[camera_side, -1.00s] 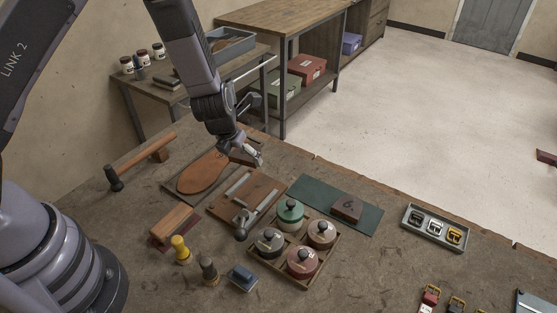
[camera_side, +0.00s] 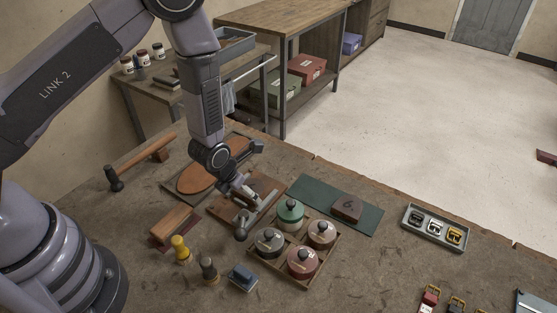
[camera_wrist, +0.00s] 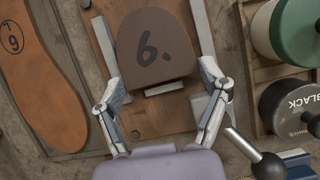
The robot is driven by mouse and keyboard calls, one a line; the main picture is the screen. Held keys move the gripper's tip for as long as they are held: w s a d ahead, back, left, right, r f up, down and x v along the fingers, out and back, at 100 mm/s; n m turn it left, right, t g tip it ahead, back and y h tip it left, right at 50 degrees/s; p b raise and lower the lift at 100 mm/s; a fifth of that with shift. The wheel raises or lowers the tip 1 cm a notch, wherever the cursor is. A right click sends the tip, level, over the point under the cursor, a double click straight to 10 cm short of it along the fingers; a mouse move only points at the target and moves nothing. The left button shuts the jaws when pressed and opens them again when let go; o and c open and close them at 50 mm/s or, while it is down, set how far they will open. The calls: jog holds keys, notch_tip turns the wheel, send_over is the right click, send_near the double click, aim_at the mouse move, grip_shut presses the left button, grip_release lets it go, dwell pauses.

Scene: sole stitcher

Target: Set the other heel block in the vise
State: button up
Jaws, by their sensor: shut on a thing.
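A brown heel block (camera_wrist: 155,45) marked "6." lies between my gripper's fingers (camera_wrist: 160,80) in the wrist view, and my gripper is shut on it. In the side view my gripper (camera_side: 243,190) is low over the vise, and the held block is hard to make out there. The vise (camera_side: 262,207) has pale metal bars on a brown wooden base and a lever with a dark ball end, which also shows in the wrist view (camera_wrist: 270,165). I cannot tell whether the block touches the vise. Another heel block (camera_side: 347,207) marked 6 lies on the green mat (camera_side: 312,194).
A tray of lidded pots (camera_side: 318,262) stands close to the right of the vise. A brown sole (camera_side: 196,181) lies on a board behind it. A buckle tray (camera_side: 434,228) is right.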

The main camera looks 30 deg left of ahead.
jog(key=shift+f, duration=0.15)
jog(key=o, duration=1.2)
jog(key=shift+c, duration=0.2)
